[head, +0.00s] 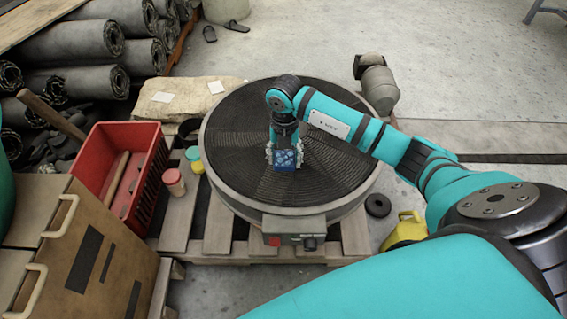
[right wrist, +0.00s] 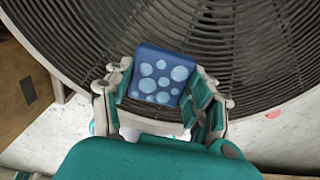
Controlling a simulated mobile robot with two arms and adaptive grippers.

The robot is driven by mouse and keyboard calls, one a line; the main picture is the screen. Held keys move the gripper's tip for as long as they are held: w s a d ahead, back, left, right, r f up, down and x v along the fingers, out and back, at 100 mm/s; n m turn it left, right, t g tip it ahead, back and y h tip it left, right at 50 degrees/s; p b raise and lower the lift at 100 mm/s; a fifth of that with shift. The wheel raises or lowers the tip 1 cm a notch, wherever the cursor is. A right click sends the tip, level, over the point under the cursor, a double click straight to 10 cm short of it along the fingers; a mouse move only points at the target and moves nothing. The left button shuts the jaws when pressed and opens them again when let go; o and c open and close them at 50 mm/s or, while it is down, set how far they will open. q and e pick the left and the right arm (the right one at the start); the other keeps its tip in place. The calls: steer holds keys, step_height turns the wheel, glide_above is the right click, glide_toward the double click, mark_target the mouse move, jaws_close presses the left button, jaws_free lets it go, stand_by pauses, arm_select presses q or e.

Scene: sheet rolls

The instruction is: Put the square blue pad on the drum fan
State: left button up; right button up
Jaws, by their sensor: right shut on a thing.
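The square blue pad (head: 287,160), with light blue round spots, is between the fingers of my right gripper (head: 285,153). It also shows in the right wrist view (right wrist: 161,75), with the fingers of the gripper (right wrist: 160,98) shut on its two sides. The drum fan (head: 241,143) lies flat, its round dark grille facing up and a grey rim around it. The pad is over the front middle part of the grille. I cannot tell whether it touches the grille. My left gripper is not in view.
A wooden pallet (head: 217,225) is under the fan. A stone slab (head: 180,95) lies behind left, dark rolls (head: 80,40) beyond. A yellow can (head: 403,232) stands right. The grille around the pad is clear.

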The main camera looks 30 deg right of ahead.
mark_target(283, 162)
steer(key=shift+w, duration=0.45)
steer(key=shift+f, duration=0.2)
steer(key=shift+f+b, duration=0.5)
steer(key=shift+f, duration=1.05)
steer(key=shift+f, duration=0.15)
steer(key=o, duration=1.2)
